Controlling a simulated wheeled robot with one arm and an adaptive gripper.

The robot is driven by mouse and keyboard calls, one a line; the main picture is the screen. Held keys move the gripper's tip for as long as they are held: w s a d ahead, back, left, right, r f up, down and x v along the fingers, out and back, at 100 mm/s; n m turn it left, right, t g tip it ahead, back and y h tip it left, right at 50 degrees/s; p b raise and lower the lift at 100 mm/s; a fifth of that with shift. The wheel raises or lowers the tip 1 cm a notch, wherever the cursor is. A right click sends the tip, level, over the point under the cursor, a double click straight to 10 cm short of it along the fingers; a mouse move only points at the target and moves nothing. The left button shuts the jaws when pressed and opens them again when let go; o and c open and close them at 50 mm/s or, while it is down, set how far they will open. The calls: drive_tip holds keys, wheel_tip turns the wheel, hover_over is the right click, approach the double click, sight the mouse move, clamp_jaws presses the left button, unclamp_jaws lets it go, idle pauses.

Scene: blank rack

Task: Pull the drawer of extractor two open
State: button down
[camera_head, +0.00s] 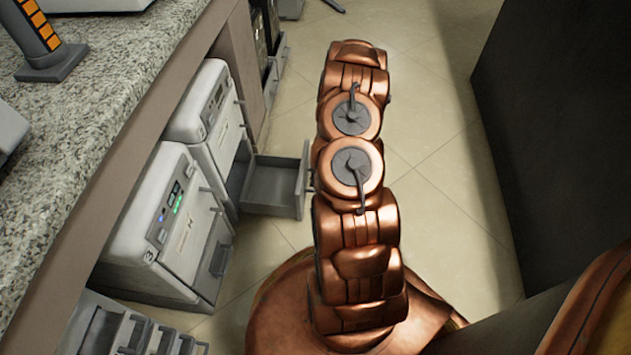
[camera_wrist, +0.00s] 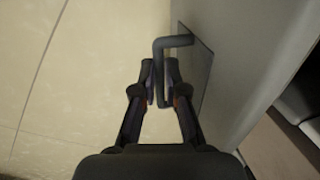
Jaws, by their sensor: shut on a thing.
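Extractor two, taken as the white machine (camera_head: 203,108) just beyond the one marked 3, stands under the counter in the head view; its own number is not readable. Its grey drawer (camera_head: 272,190) is out, reaching over the floor, and looks empty where I see inside. In the wrist view, the dark bent handle (camera_wrist: 177,41) sticks out from the grey drawer front (camera_wrist: 204,75). My gripper (camera_wrist: 165,75) is shut on this handle, one finger on each side. In the head view my arm hides the gripper and most of the handle.
The nearer extractor marked 3 (camera_head: 150,235) stands beside it, with several grey slots of another unit (camera_head: 125,330) in front. The granite counter (camera_head: 75,130) overhangs the left. A dark block (camera_head: 560,130) stands at right; tiled floor (camera_head: 435,130) lies clear between.

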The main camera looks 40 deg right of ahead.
drive_tip(key=c, duration=1.6)
unclamp_jaws()
drive_tip(key=shift+d+f, duration=0.2)
drive_tip(key=o, duration=0.4)
drive_tip(key=shift+a+r, duration=0.1)
wheel_tip(320, 180, up, 12)
drive_tip(key=s+d, duration=0.1)
drive_tip(key=shift+s+d, duration=0.3)
drive_tip(key=shift+s, duration=0.05)
